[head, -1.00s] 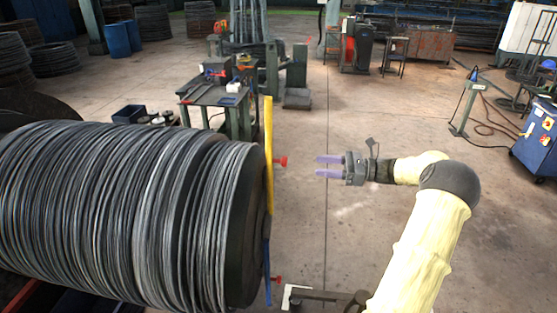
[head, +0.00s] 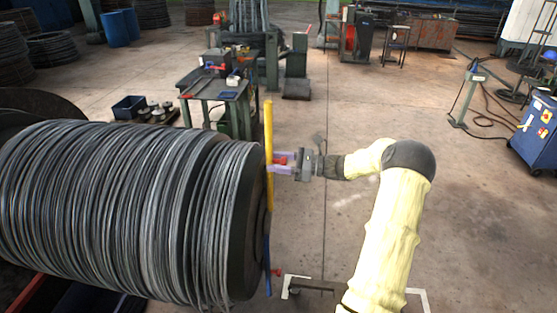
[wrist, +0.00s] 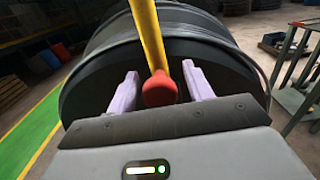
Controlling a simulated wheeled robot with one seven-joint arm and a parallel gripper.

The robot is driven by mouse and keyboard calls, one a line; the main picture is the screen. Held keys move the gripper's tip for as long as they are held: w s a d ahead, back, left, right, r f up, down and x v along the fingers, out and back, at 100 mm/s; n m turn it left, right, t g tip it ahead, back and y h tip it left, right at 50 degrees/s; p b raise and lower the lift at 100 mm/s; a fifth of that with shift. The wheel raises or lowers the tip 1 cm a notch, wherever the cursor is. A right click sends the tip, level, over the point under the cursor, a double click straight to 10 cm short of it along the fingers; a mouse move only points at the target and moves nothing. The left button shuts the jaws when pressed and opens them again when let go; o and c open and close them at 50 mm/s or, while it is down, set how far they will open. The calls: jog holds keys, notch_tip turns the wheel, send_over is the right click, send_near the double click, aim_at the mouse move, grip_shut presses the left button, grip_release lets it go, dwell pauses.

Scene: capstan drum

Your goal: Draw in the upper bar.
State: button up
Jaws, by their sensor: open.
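The upper bar (head: 268,130) is yellow and stands upright against the end face of the drum (head: 245,240). It also shows in the wrist view (wrist: 147,32), running up from a red knob (wrist: 159,90). My gripper (head: 279,162) is open at that knob. In the wrist view its two pale purple fingers stand to either side of the knob, with a visible gap on each side. The lower bar (head: 267,248) is blue, with its own red knob (head: 277,272), below the yellow one.
The drum is wound with dark wire and fills the left side. A workbench (head: 215,92) with tools stands behind it. A blue cabinet (head: 538,140) is at the right. The floor to the right of my arm is largely clear.

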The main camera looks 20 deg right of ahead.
grip_shut()
notch_tip(320, 180, down, 19)
jog(key=b, duration=1)
jog(key=shift+r, duration=0.2)
jog(key=shift+s, duration=0.1)
jog(key=shift+c, duration=1)
grip_release()
jog(key=shift+f, duration=0.1)
jog(key=shift+o, duration=1)
